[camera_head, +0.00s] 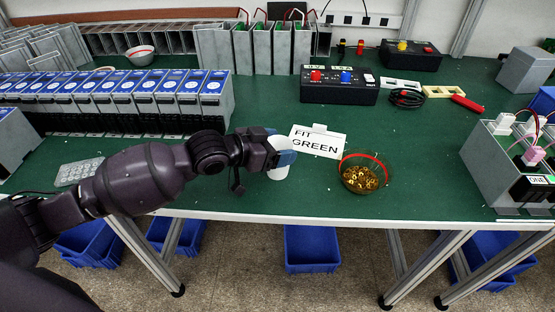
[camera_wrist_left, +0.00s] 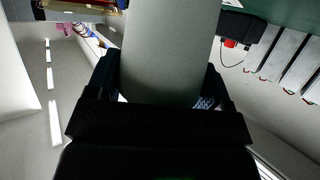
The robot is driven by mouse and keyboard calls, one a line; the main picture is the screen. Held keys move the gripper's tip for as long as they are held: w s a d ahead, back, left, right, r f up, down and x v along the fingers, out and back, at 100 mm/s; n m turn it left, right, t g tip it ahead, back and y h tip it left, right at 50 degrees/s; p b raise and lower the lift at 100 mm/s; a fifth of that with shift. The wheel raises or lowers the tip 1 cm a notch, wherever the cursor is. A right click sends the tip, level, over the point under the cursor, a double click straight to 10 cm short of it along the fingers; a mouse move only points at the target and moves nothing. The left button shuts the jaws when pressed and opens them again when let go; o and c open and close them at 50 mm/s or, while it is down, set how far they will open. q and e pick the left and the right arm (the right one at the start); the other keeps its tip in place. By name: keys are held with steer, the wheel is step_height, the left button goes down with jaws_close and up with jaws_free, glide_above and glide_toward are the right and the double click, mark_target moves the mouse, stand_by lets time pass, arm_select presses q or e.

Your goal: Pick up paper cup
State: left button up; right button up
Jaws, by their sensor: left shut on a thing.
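A white paper cup (camera_head: 279,173) is at my left gripper (camera_head: 281,158), near the front edge of the green table (camera_head: 250,205). My left arm reaches in from the left, and the gripper is shut on the cup. The fingers hide part of the cup in the head view. In the left wrist view the cup (camera_wrist_left: 170,50) is a large pale cylinder between the two dark fingers. I cannot tell whether its base touches the table. My right gripper is in neither view.
A row of blue-topped units (camera_head: 170,92) stands at the left. A black control box (camera_head: 340,88) is farther back. Open table lies around the bowl.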

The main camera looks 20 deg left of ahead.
arm_select(q)
steer(key=shift+r, duration=0.2)
steer(key=shift+r, duration=0.4)
step_height(320, 180, up, 19)
steer(key=p, duration=0.3)
steer(key=shift+f+p, duration=0.15)
steer(key=shift+p, duration=0.2)
stand_by(0.6)
steer(key=shift+s, duration=0.1)
